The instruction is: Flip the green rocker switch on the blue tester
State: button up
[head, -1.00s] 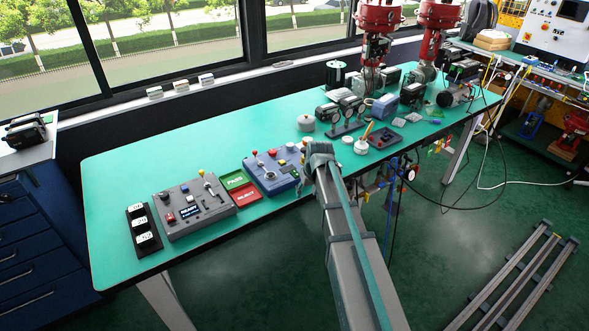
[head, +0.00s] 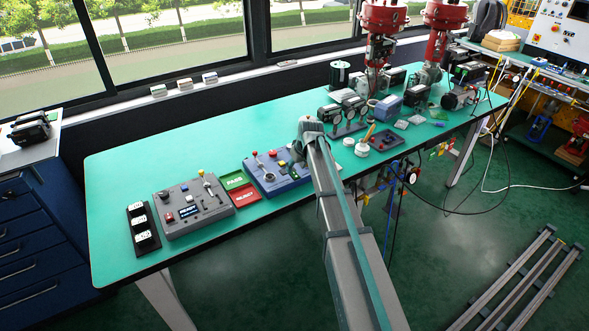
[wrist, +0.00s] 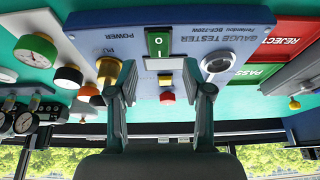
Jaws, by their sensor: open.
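The blue tester (head: 268,184) lies on the green bench, left of my arm's end in the head view. In the wrist view its blue panel (wrist: 222,40) appears upside down, lettered "GAUGE TESTER". The green rocker switch (wrist: 158,43) has white markings and a white-edged plate, and sits near the panel's "POWER" label. My gripper (wrist: 160,72) is open, with its two fingers apart and nothing between them. In the picture the switch lies just above the gap between the fingertips; whether they touch the panel I cannot tell. My arm hides most of the gripper in the head view.
Green PASS (head: 236,180) and red REJECT (head: 243,197) trays lie left of the tester. Gauges (wrist: 27,120) stand close by.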

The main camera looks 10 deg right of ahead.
aim_at(294, 173)
jog(key=shift+p+x, duration=0.3)
jog(key=shift+x, duration=1.45)
jog(key=shift+c, duration=0.3)
